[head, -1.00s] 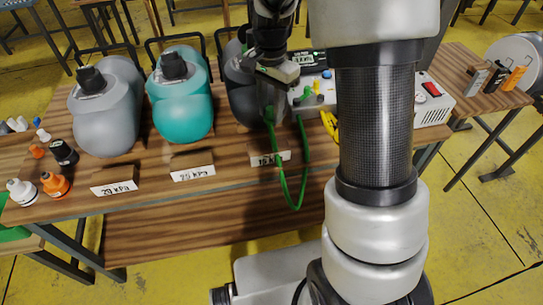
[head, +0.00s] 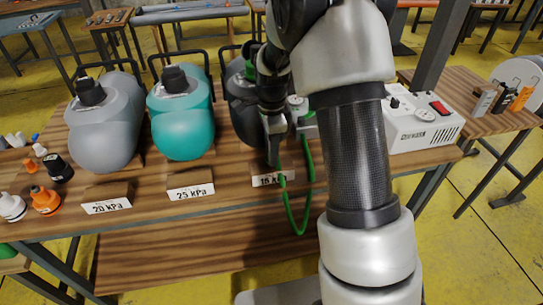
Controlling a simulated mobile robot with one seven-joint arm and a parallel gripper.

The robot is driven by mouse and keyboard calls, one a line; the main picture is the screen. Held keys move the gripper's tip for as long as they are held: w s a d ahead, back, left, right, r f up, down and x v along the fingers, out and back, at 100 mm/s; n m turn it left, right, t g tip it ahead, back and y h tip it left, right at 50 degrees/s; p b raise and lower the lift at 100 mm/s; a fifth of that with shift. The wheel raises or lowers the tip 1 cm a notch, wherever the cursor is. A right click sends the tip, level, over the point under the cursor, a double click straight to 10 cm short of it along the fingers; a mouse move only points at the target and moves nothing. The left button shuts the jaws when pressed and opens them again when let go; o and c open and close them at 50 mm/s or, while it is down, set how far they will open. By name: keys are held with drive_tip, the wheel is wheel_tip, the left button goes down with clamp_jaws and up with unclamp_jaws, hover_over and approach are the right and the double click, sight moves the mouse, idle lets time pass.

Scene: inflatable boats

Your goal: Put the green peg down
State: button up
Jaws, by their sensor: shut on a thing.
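My gripper (head: 273,158) points down above the table's front part, just behind the small "15 kPa" sign (head: 272,178). It is shut on the green peg, which is mostly hidden between the fingers. A green cord (head: 295,228) leaves the fingertips, hangs in a loop over the table's front edge and rises again on the right, beside my arm. I cannot tell whether the peg touches the wooden table (head: 150,208).
A grey inflatable (head: 105,135), a teal inflatable (head: 182,125) and a dark inflatable (head: 238,105) stand in a row. A white box with a red switch (head: 425,120) is on the right, partly behind my arm. Orange, white and black fittings (head: 45,200) stand at left.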

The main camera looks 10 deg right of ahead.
drive_tip(key=shift+f, duration=0.75)
drive_tip(key=shift+f, duration=0.15)
drive_tip(key=o, duration=0.7)
drive_tip(key=shift+o, duration=0.2)
